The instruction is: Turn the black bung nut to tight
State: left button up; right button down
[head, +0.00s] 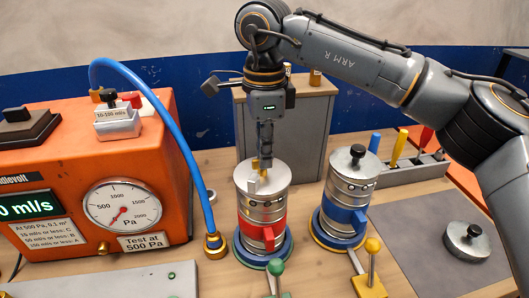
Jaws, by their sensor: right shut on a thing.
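A silver cylinder with a red band (262,215) stands upright in a blue ring base at the middle of the head view. My right gripper (262,172) points straight down onto its lid, with its fingers shut at the lid's centre. A small pale tab shows beside the fingertips. A second silver cylinder with a blue band (345,205) stands to the right, with a black nut (357,151) in plain sight on its lid. My left gripper is not in view.
An orange test box (170,190) with a pressure dial stands left; its blue hose (185,140) arches down to a brass fitting near the red-banded cylinder. A loose silver disc with a black knob (474,232) lies on a grey mat. Green and yellow clamp handles stand in front.

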dwell(0.4)
jog(key=c, duration=1.5)
grip_release()
jog(key=shift+o, duration=0.2)
jog(key=shift+r, duration=0.1)
notch_tip(320, 180, up, 12)
